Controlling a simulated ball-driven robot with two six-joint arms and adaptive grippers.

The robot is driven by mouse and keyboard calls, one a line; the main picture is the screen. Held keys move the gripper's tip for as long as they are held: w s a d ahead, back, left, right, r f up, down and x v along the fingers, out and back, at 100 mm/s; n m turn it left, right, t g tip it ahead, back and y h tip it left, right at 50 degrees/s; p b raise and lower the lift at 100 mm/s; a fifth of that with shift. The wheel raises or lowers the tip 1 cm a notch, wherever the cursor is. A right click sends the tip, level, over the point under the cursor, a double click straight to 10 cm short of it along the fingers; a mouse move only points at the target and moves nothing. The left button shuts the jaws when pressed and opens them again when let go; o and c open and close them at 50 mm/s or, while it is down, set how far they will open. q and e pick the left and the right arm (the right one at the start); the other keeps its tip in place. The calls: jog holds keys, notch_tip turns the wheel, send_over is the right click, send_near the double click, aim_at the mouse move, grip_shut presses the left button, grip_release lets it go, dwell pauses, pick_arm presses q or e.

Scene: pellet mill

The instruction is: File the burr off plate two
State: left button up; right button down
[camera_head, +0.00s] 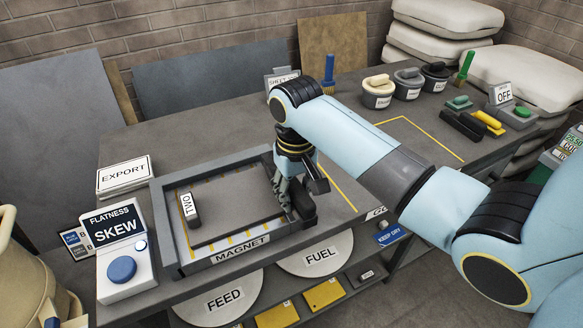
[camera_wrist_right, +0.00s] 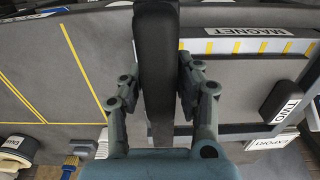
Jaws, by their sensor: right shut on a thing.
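Plate two (camera_head: 235,205) is a flat grey plate lying in the framed magnet bed (camera_head: 165,237). A dark grip block labelled TWO (camera_head: 188,207) is at its left end; it also shows in the wrist view (camera_wrist_right: 284,102). My right gripper (camera_head: 287,197) points down at the plate's right end. It is shut on a long dark block (camera_head: 303,211), whose black rounded body stands between the fingers in the wrist view (camera_wrist_right: 156,65). The block is at or just over the plate's right edge; contact is unclear. I cannot make out a burr. My left gripper is out of view.
A flatness box (camera_head: 122,269) reading SKEW, with a blue button, stands left of the bed. An EXPORT block (camera_head: 124,175) is behind it. Labelled pots (camera_head: 377,93), brushes and yellow-and-black tools (camera_head: 488,122) line the back right. A yellow-outlined bench area (camera_head: 425,137) is clear.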

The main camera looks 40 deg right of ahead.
dwell(0.7)
jog(key=shift+f+b, duration=0.6)
jog(key=shift+f, duration=0.85)
jog(key=shift+r+p, duration=0.15)
jog(key=shift+p, duration=0.4)
jog(key=shift+w+d, duration=0.25)
jog(key=shift+w, duration=0.75)
jog(key=shift+w+d, duration=0.25)
jog(key=shift+w, duration=0.7)
